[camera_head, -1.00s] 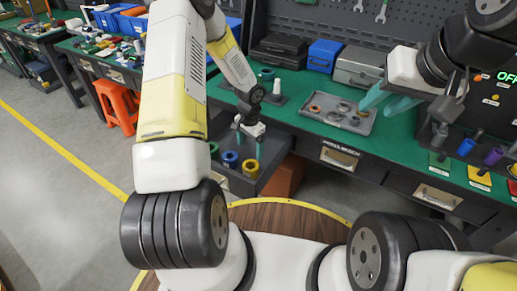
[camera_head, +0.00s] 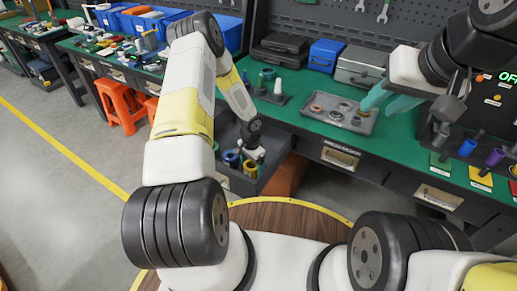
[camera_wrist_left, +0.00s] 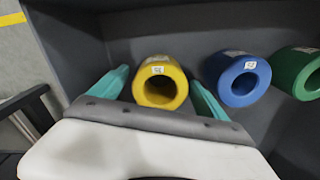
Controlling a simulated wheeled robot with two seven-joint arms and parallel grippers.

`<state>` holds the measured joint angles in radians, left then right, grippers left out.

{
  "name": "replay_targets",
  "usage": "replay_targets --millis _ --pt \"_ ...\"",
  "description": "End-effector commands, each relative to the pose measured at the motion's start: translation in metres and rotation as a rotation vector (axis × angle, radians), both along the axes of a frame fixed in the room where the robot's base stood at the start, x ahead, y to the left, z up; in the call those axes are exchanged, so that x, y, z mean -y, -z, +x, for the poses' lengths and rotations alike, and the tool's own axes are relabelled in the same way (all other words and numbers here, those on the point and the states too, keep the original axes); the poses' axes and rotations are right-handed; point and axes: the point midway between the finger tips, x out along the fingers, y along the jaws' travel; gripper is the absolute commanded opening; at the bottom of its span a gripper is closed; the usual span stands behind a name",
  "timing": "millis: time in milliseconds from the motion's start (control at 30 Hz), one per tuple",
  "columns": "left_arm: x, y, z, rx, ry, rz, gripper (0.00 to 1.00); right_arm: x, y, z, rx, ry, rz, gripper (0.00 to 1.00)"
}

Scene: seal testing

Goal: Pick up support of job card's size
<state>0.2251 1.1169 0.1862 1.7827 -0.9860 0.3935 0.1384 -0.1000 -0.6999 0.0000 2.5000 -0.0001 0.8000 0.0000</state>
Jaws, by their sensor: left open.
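Hollow cylindrical supports stand in an open dark drawer (camera_head: 277,152). In the left wrist view a yellow support (camera_wrist_left: 160,84) is between the two teal fingers of my left gripper (camera_wrist_left: 158,92), which are apart. A blue support (camera_wrist_left: 238,80) and a green support (camera_wrist_left: 297,73) stand to its right. In the head view my left gripper (camera_head: 248,160) is low in the drawer, partly hidden by its wrist. Whether the fingers touch the yellow support is unclear. My right gripper (camera_head: 389,99) is over the bench with its teal fingers apart and empty. No card's size is readable.
A grey tray (camera_head: 322,120) with several rings lies on the green bench top (camera_head: 300,129). Coloured cards, one yellow (camera_head: 478,178), lie at right, near blue and purple cylinders. An orange stool (camera_head: 122,100) stands at left on open floor.

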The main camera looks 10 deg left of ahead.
Motion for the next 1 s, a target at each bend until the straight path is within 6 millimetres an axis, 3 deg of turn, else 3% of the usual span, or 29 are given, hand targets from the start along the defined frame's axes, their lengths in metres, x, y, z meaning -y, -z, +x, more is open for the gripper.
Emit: replay_targets --millis 133,167,500,600,833,1000 --pt "0.0 0.0 0.0 0.0 0.0 0.0 0.86 0.0 0.0 0.0 0.0 0.0 0.0 0.36" --pt "0.0 0.0 0.0 0.0 0.0 0.0 0.82 0.0 0.0 0.0 0.0 0.0 0.0 0.36" --pt "0.0 0.0 0.0 0.0 0.0 0.0 0.15 0.0 0.0 0.0 0.0 0.0 0.0 0.36" --pt "0.0 -0.001 0.001 0.001 0.0 0.0 0.0 0.0 0.0 0.0 0.0 0.0 0.0 0.36" --pt "0.0 -0.003 0.001 0.002 0.0 0.0 0.0 0.0 0.0 0.0 0.0 0.0 0.0 0.36" --pt "0.0 -0.025 0.002 0.005 0.0 0.0 0.0 0.0 0.0 0.0 0.0 0.0 0.0 0.36"
